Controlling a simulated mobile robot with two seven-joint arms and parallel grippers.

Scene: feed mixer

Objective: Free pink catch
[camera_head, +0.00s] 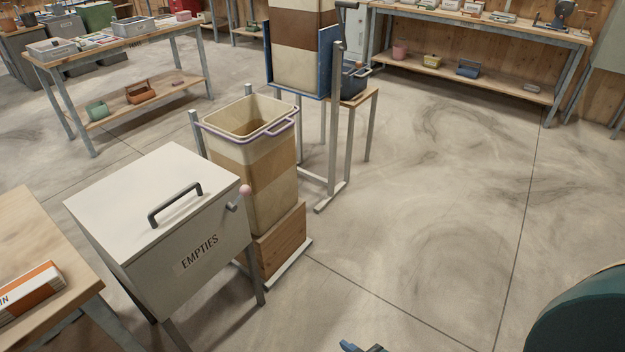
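The pink catch shows as a small pink knob (245,190) on a short grey lever, at the upper right edge of the white EMPTIES box (150,262). It is beside the tall cream and brown bin (262,192), which stands on a wooden block (280,243) in a metal frame. A lilac rim band (280,127) runs around the bin's top. I cannot tell which of the two the lever is fixed to. The box's lid with its dark handle (175,203) is down. Neither of my grippers can be made out.
A second banded bin (297,62) stands behind in a blue frame. A wooden table (35,235) is at left, with workbenches along the back. A dark green rounded body (585,318) and a small blue part (362,347) show at bottom. Floor at right is clear.

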